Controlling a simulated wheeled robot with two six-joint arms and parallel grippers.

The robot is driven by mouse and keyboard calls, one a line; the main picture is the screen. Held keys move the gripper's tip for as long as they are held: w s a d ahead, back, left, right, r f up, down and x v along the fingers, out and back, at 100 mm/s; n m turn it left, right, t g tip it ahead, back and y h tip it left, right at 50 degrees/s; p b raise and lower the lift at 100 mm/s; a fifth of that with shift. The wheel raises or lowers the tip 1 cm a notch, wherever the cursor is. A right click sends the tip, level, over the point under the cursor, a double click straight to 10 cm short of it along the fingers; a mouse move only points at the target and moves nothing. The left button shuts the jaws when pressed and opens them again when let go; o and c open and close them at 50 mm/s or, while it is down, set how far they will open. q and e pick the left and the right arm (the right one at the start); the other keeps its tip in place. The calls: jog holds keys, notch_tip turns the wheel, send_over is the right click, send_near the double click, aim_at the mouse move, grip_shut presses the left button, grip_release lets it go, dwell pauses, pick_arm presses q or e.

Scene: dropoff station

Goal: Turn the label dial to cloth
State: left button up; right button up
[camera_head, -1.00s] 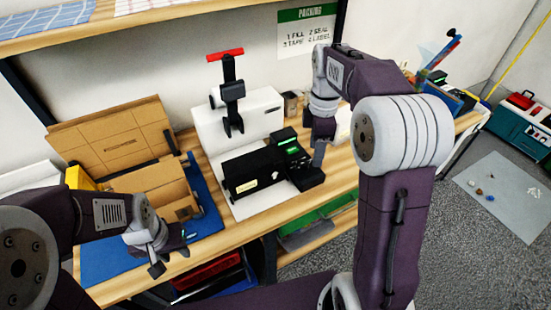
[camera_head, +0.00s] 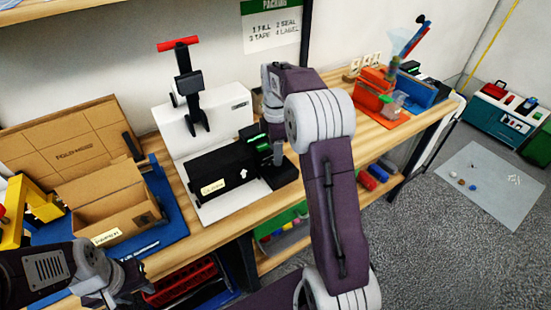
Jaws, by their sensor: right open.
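The black label machine (camera_head: 222,170) sits on a white base on the wooden bench, with a small pale label on its front. A black unit with a green lit screen (camera_head: 251,139) stands at its right end. My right gripper (camera_head: 277,158) points down over this unit, beside the screen. It is open, though its fingers are small and partly hidden. I cannot make out the label dial or whether the fingers touch anything. My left gripper (camera_head: 128,280) is low at the left, in front of the blue mat, and its jaws are unclear.
An open cardboard box (camera_head: 100,200) stands on a blue mat (camera_head: 172,222) at the left. A red-handled press (camera_head: 188,85) rises behind the machine. An orange bin (camera_head: 374,92) stands farther right. Bare bench lies right of my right gripper.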

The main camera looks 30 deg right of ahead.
jog(key=shift+f, duration=1.3)
grip_shut()
